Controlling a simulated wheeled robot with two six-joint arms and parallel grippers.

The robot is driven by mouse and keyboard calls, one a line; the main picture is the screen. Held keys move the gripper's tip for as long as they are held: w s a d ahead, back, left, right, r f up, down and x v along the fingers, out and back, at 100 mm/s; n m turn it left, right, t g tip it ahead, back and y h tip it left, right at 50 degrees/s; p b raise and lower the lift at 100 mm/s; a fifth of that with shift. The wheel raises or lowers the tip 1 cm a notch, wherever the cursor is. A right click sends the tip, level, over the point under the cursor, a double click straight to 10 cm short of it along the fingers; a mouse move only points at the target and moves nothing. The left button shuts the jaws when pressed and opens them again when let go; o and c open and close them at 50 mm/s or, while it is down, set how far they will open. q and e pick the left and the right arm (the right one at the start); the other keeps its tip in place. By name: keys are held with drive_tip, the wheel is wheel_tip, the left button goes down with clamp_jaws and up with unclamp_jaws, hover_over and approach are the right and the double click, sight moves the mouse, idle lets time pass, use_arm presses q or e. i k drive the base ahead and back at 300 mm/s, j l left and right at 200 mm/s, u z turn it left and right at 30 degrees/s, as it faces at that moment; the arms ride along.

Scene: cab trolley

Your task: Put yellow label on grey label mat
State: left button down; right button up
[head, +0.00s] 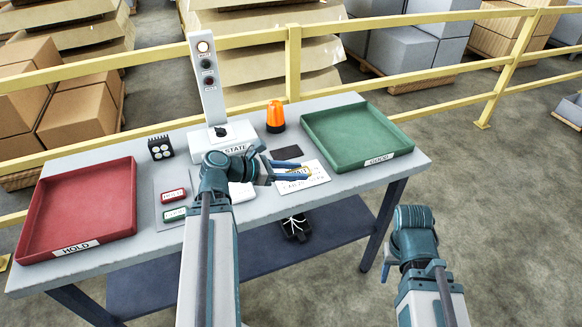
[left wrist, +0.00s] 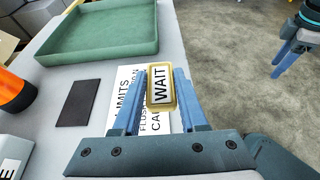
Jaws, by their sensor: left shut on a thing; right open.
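The yellow label (left wrist: 161,86), a small yellow-rimmed block reading "WAIT", is between the fingers of my left gripper (left wrist: 165,82). In the head view this left gripper (head: 303,170) is over the white printed card, shut on the label, which is partly hidden by the fingers. A grey mat (head: 162,187) lies left of the centre of the table, with a red label (head: 173,195) and a green label (head: 174,214) on it. My left gripper is to the right of this mat. My right gripper (head: 387,265) is open and empty off the table's right front side.
A red tray (head: 122,208) is at the left and a green tray (head: 393,122) at the right. An orange beacon (head: 276,118), a dark mat (left wrist: 78,102) and a signal post (head: 207,85) stand or lie towards the back. The white card (head: 318,170) lies under my left gripper.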

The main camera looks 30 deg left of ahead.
sight(172, 181)
drive_tip(key=u, duration=0.35)
drive_tip(key=i+l+u, duration=0.1)
drive_tip(key=l+u, duration=0.15)
drive_tip(key=u, duration=0.15)
drive_tip(key=l+u, duration=0.25)
drive_tip(key=u, duration=0.15)
drive_tip(key=l+u, duration=0.5)
drive_tip(key=l, duration=0.5)
drive_tip(key=k+l+u, duration=0.1)
drive_tip(key=l, duration=0.6)
